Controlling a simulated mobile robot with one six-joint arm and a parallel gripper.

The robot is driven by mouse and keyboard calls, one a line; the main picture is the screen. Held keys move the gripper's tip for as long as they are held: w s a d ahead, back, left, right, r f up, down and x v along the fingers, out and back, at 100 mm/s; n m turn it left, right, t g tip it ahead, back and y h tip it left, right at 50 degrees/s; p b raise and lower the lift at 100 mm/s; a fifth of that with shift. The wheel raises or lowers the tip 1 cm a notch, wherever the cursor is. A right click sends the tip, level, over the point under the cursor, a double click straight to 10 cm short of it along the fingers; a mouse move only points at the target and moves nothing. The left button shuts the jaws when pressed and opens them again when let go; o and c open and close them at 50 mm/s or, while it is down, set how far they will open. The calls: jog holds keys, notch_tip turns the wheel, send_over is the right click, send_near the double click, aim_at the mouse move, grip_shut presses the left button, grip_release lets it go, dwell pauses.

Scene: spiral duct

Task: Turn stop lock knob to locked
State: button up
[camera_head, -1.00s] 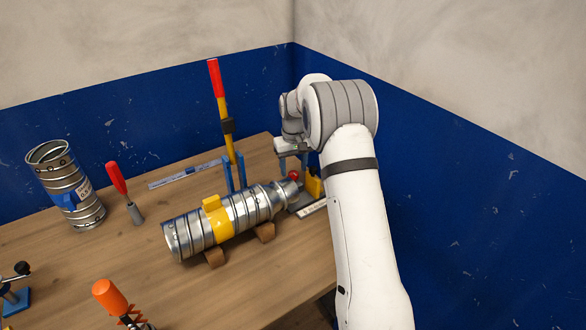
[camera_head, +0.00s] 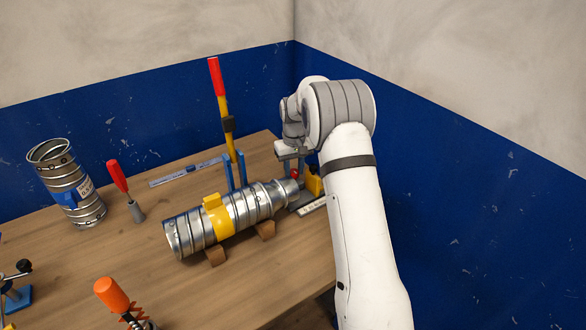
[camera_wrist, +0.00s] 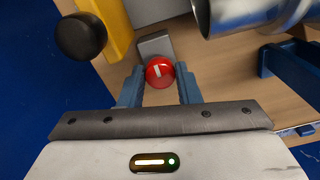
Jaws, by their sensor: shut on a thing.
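The stop lock knob is a small round red knob with a white mark (camera_wrist: 159,72). In the wrist view it sits between the tips of my gripper (camera_wrist: 160,86), whose two blue fingers are shut on it. The knob also shows in the head view (camera_head: 295,174), at the right end of the metal duct, just below my gripper (camera_head: 290,165). The white mark runs nearly along the fingers' direction, slightly tilted. The knob's base is hidden in part by the fingers.
The spiral duct (camera_head: 205,229) lies on wooden blocks left of the knob. A yellow block (camera_wrist: 116,25) and a black ball knob (camera_wrist: 80,36) stand close by. A tall red-handled lever (camera_head: 216,78) rises behind the duct. A blue wall is close on the right.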

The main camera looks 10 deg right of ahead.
jog(key=shift+a, duration=0.1)
jog(key=shift+m, duration=0.3)
jog(key=m+b, duration=0.1)
jog(key=m, duration=0.2)
jog(key=shift+f+m+b, duration=0.1)
jog(key=shift+m+b, duration=0.2)
jog(key=m+b, duration=0.1)
jog(key=m, duration=0.3)
jog(key=shift+m, duration=0.3)
jog(key=m, duration=0.4)
jog(key=shift+b, duration=0.4)
jog(key=shift+m, duration=1.9)
